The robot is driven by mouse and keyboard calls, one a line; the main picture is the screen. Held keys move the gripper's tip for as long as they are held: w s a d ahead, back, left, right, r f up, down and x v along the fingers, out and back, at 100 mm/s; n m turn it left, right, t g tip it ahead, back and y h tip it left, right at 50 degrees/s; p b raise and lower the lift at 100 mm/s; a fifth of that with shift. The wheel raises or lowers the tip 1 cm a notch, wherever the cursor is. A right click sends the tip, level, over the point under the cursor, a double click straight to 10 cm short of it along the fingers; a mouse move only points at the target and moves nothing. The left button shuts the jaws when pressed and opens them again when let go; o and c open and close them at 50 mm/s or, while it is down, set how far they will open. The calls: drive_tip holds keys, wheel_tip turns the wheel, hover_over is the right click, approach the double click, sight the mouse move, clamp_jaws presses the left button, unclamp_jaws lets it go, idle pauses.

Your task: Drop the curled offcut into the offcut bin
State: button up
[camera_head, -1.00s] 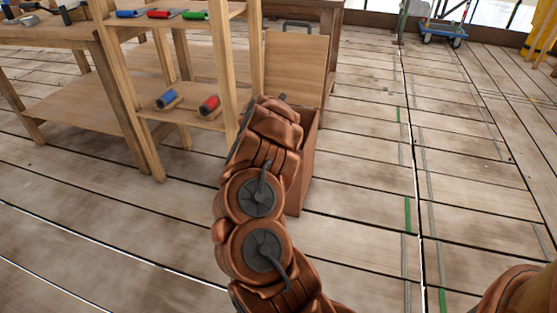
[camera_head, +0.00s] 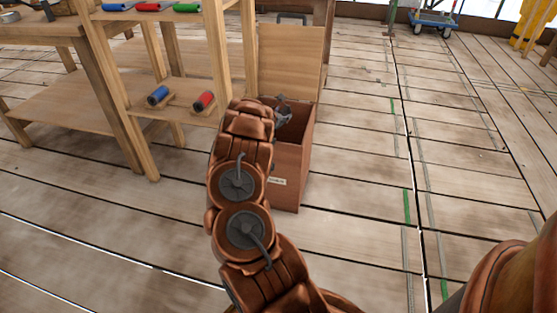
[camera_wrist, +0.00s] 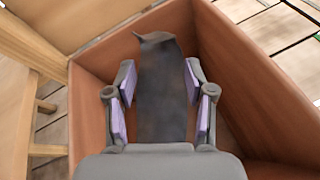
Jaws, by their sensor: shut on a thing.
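The offcut bin (camera_head: 292,170) is a reddish-brown wooden box on the floor, open at the top, with a small pale label on its front. My gripper (camera_wrist: 160,108) is over the open bin, and in the head view its dark fingers (camera_head: 283,110) show at the bin's mouth, partly hidden by my arm. The curled offcut (camera_wrist: 160,75), a dark grey strip with a bent, ragged far end, lies between the purple finger pads. My gripper is shut on it. The bin's walls (camera_wrist: 245,75) surround the offcut in the wrist view. The bin's floor is mostly hidden.
A light wooden panel (camera_head: 290,65) stands upright behind the bin. A wooden shelf unit (camera_head: 130,110) is close on the left, holding a blue roll (camera_head: 158,95) and a red roll (camera_head: 204,100). The plank floor to the right is clear. A blue cart (camera_head: 434,22) stands far back.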

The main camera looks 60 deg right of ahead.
drive_tip(key=shift+f, duration=0.45)
drive_tip(key=o, duration=1.4)
drive_tip(key=shift+a, duration=0.15)
drive_tip(key=v, duration=1.1)
drive_tip(key=shift+a, duration=0.4)
